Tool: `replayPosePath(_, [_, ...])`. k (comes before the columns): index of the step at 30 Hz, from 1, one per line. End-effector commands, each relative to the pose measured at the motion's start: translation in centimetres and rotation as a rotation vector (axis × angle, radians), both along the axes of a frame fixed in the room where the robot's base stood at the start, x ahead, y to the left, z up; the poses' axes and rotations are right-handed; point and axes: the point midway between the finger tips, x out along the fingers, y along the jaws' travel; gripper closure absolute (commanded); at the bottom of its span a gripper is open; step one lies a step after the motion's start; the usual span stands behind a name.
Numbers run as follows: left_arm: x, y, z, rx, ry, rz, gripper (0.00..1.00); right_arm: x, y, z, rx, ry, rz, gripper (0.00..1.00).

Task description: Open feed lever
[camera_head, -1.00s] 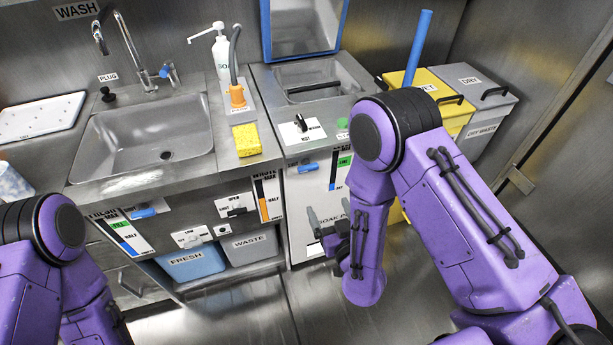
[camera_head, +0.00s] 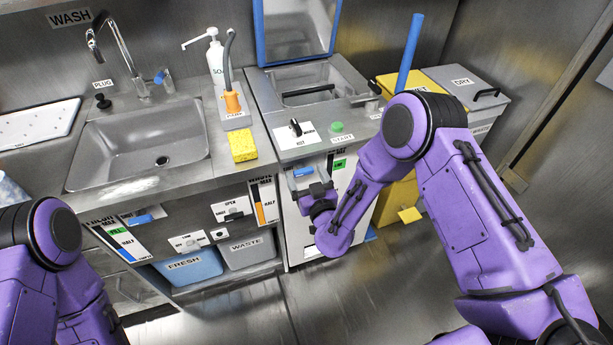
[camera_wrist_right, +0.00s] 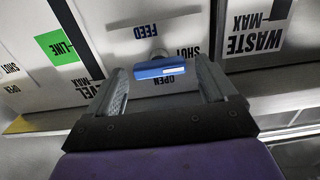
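The feed lever (camera_wrist_right: 160,69) is a small blue bar on a white panel, with upside-down FEED, SHUT and OPEN labels around it in the right wrist view. It lies crosswise between the two fingers of my right gripper (camera_wrist_right: 161,78), which is open, with a gap at each side of the bar. In the head view the blue lever (camera_head: 303,171) shows on the white cabinet front under the START button, and my right gripper (camera_head: 312,188) is right in front of it, partly hiding the panel. My left gripper is not in view; only my left arm shows.
A sink (camera_head: 145,145) and a yellow sponge (camera_head: 243,146) are at the left. FRESH (camera_head: 190,270) and WASTE (camera_head: 248,250) bins sit below. A yellow bin (camera_head: 400,195) stands right of the cabinet. The floor in front is clear.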

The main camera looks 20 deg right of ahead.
Motion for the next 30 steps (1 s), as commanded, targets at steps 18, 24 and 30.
replayPosePath(18, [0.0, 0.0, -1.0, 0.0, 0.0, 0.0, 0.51, 0.0, -0.1, -0.1, 0.325, 0.011, 0.0, 0.69])
replayPosePath(24, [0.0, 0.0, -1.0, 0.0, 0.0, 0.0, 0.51, 0.0, -0.1, 0.0, 0.351, 0.013, 0.0, 0.69])
replayPosePath(30, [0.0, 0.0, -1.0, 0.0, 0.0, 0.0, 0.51, 0.0, -0.2, -0.1, 0.35, 0.013, 0.0, 0.13])
